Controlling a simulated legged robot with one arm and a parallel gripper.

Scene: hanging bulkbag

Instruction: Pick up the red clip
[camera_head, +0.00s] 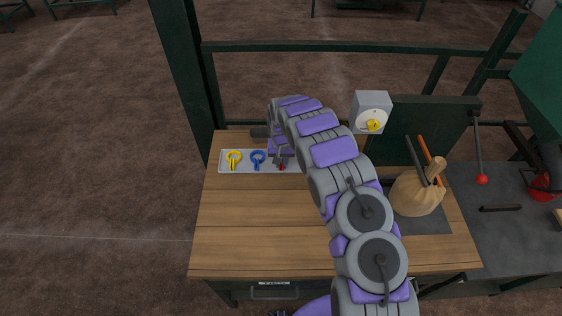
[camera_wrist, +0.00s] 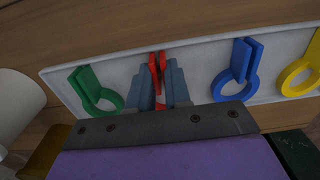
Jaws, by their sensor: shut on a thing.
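The red clip (camera_wrist: 157,68) stands between the fingers of my gripper (camera_wrist: 160,88) in the wrist view. The fingers are closed on it, and its lower part is mostly hidden by them. In the head view, a bit of the red clip (camera_head: 281,167) shows at the end of my arm, beside my gripper (camera_head: 280,158). The clip is over the pale tray (camera_head: 226,167) on the wooden table. I cannot tell whether it still touches the tray.
A green clip (camera_wrist: 88,82), a blue clip (camera_wrist: 241,62) and a yellow clip (camera_head: 233,157) lie in the tray. A tied tan bag (camera_head: 412,197) stands at the table's right. A grey box with a yellow knob (camera_head: 373,125) is behind. The table's front left (camera_head: 250,225) is clear.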

